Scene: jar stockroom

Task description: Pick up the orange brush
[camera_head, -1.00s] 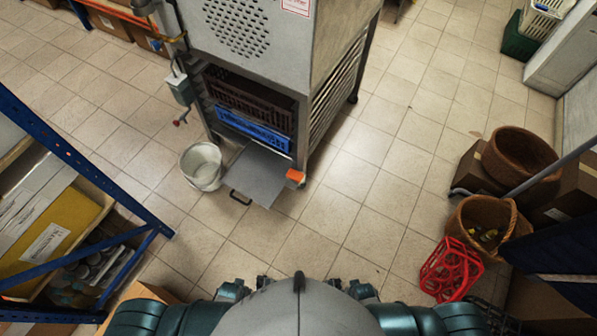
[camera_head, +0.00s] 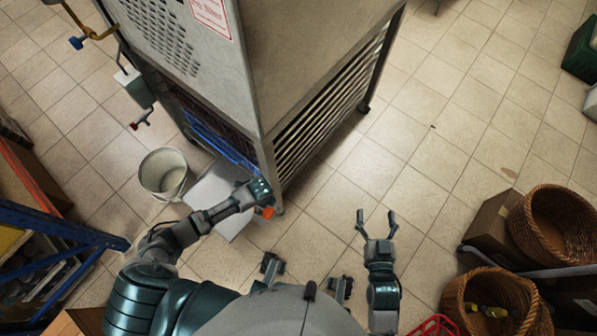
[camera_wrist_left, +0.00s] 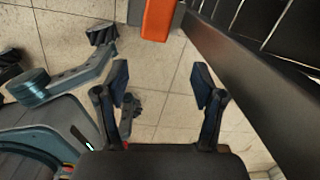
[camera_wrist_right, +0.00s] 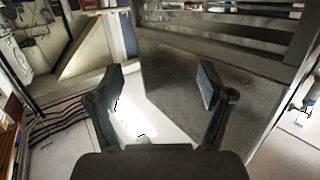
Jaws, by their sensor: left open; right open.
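The orange brush (camera_head: 268,212) shows in the head view as a small orange block by the right edge of the grey lowered panel, partly hidden by my left wrist. In the left wrist view, the brush (camera_wrist_left: 158,18) is at the top edge, beyond the fingertips and cut off by the frame. My left gripper (camera_wrist_left: 160,84) is open and empty, apart from the brush. In the head view its fingers are hidden under the wrist. My right gripper (camera_head: 376,215) is open and empty over the floor; it also shows open in the right wrist view (camera_wrist_right: 161,80).
The large metal cabinet (camera_head: 320,60) stands directly ahead, with its grey panel (camera_head: 212,196) lowered at the front. A white bucket (camera_head: 165,174) stands left of the panel. Wicker baskets (camera_head: 500,300) and boxes are at the right. Floor at centre right is clear.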

